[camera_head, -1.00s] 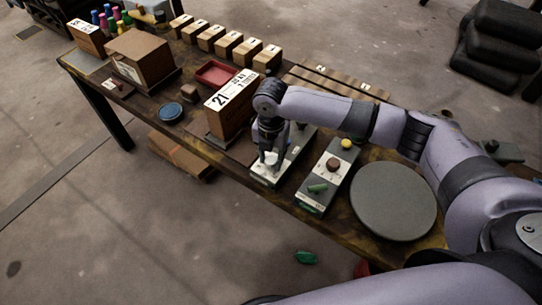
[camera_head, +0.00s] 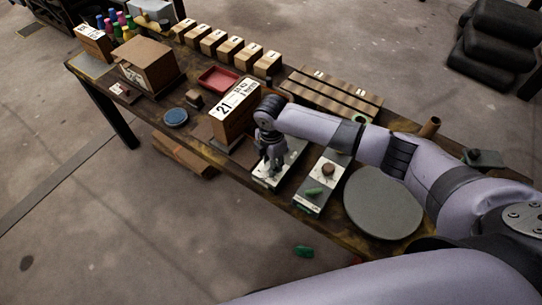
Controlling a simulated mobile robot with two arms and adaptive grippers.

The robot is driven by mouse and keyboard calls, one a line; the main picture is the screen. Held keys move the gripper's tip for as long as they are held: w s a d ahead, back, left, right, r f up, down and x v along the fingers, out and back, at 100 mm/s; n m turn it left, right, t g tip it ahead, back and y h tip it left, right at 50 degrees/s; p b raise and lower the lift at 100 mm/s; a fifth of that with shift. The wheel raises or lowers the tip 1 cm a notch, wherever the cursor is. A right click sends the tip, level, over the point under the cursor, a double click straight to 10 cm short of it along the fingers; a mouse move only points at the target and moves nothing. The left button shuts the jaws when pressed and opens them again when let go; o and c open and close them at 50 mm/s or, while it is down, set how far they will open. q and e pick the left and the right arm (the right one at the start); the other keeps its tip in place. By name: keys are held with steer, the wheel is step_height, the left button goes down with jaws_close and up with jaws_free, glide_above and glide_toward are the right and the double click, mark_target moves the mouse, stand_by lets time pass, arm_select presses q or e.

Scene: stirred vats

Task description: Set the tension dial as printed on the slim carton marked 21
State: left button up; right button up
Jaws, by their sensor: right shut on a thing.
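The slim carton marked 21 (camera_head: 232,110) stands upright on a dark base on the bench, with black printing on its white top face; the smaller printing is too small to read. My right gripper (camera_head: 270,164) points down just right of and in front of it, over a grey panel with a white front plate (camera_head: 266,182). It is shut on a small part of that panel, seemingly the dial, which its fingers hide. My left gripper is not in view.
To the right are a second panel (camera_head: 306,202) with a brown knob and a green lever, and a grey round disc (camera_head: 383,202). Small cartons, a red tray (camera_head: 218,78) and a blue disc (camera_head: 175,117) lie behind and left. A green piece (camera_head: 304,252) lies on the floor.

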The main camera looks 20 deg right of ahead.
steer(key=m+p, duration=0.2)
steer(key=m, duration=0.1)
steer(key=m+p, duration=0.3)
steer(key=shift+r+m, duration=0.2)
steer(key=shift+m, duration=0.1)
steer(key=m+p, duration=0.1)
steer(key=m, duration=0.1)
steer(key=shift+m, duration=0.3)
steer(key=shift+f+m+p, duration=0.15)
steer(key=shift+m+p, duration=1.05)
steer(key=shift+m, duration=0.5)
steer(key=o, duration=1.1)
steer(key=shift+o, duration=0.2)
step_height(320, 180, up, 12)
